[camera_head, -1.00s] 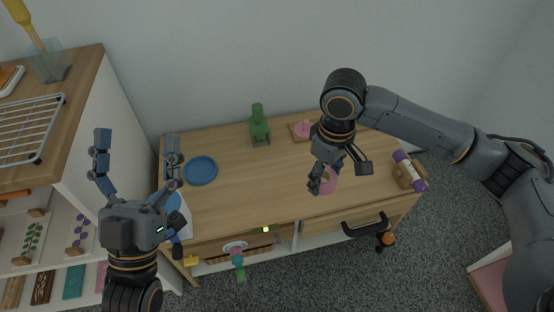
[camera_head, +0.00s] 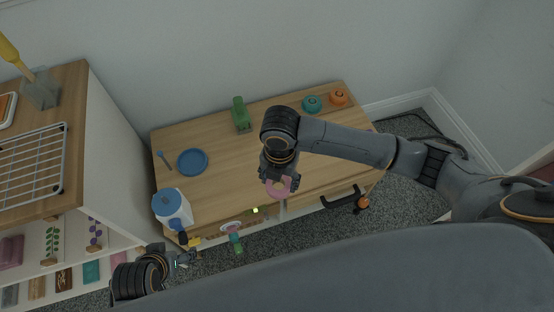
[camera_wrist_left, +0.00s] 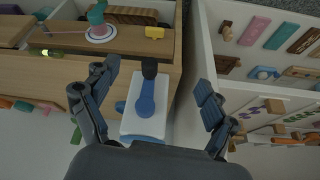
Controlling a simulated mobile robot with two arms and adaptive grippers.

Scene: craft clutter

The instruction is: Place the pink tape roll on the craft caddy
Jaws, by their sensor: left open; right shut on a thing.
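The pink tape roll (camera_head: 280,188) is a pink ring at the fingertips of my right gripper (camera_head: 279,182), which is shut on it. It is held near the front edge of the wooden table (camera_head: 235,170). I cannot pick out the craft caddy with certainty; my right arm hides part of the table's right side. My left gripper (camera_head: 186,258) is low at the left in the head view, in front of the table.
A blue plate (camera_head: 192,162), a green device (camera_head: 241,115), a teal roll (camera_head: 312,104) and an orange roll (camera_head: 338,96) stand on the table. A white shelf unit (camera_head: 120,160) with a wire rack (camera_head: 35,165) is at left. The table's middle is largely clear.

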